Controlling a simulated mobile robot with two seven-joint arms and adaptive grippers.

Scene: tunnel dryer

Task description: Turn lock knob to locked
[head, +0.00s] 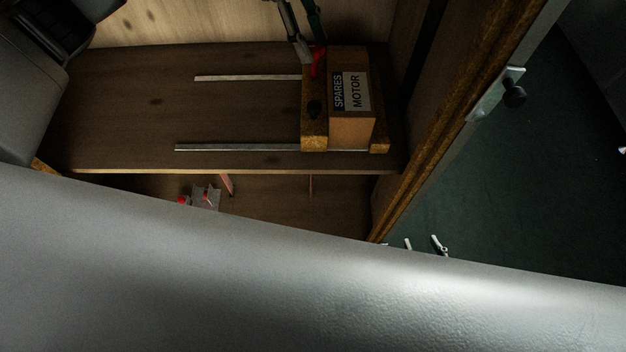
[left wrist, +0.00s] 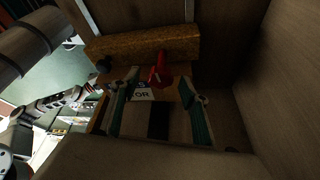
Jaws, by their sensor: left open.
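The red lock knob (head: 318,62) sits on a brown wooden block (head: 313,130) beside a cardboard box (head: 352,128) labelled SPARES MOTOR. My left gripper (head: 307,45) reaches down to the knob from the top of the head view. In the left wrist view, the red knob (left wrist: 159,70) shows between the spread fingertips of my left gripper (left wrist: 157,83). The gripper is open, and I cannot tell whether a finger touches the knob. The knob's lock marking cannot be made out.
Two metal rails (head: 235,148) run along the wooden shelf (head: 130,110). A wooden wall with a metal-edged front (head: 470,95) stands right of the box. My grey arm covers the lower head view. The shelf's left part is clear.

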